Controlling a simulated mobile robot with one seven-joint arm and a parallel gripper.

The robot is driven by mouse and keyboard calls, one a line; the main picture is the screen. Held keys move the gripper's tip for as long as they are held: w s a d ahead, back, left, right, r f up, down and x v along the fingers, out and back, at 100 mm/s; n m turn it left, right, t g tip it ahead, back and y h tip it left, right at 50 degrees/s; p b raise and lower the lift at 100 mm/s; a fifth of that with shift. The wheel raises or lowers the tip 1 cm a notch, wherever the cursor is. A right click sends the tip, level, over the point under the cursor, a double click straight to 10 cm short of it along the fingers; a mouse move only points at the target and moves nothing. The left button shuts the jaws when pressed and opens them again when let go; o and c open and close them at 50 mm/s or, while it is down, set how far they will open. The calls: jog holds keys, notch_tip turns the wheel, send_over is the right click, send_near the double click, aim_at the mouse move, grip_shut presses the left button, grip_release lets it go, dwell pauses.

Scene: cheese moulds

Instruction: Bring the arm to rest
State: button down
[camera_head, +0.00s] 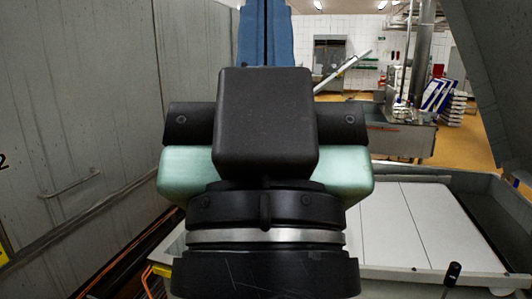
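My gripper (265,130) fills the middle of the head view, seen from behind and very close. Its black housing, pale green side parts and black and silver wrist rings show. Its fingers cannot be made out for sure. A blue shape with a dark line down its middle rises above the housing, and I cannot tell whether it belongs to the gripper or to the room. I see nothing held.
A grey wall panel (75,110) with a handle stands close on the left. A pale-topped metal table or vat (415,225) lies at lower right, with a small black knob (453,273). A slanted grey panel (495,70) hangs at upper right. Orange floor shows beyond.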

notch_tip(320, 180, up, 15)
jog(key=p, duration=1.2)
jog(key=shift+f, duration=0.2)
